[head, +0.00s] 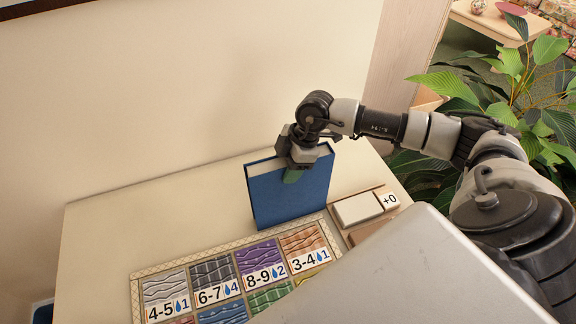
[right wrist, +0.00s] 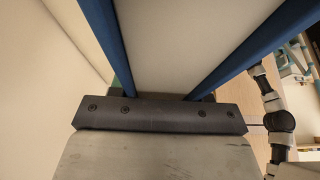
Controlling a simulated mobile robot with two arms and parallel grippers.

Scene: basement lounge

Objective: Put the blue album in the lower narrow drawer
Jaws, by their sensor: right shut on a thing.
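The blue album (head: 290,196) is upright above the light tabletop, its spine-like blue face toward me and pale pages along the top. My right gripper (head: 296,163) is shut on its top edge from above. I cannot tell whether the album's lower edge touches the table. In the right wrist view the album's blue cover (right wrist: 240,49) and pale page block fill the space in front of the gripper's dark palm (right wrist: 158,116). The lower narrow drawer does not show in either view. My left gripper is not in view.
A patterned game board (head: 136,277) with numbered tiles lies on the table (head: 110,215) in front of the album. A small tray with a white block (head: 358,209) sits to its right. A leafy plant (head: 440,85) stands at the right. The table's left part is clear.

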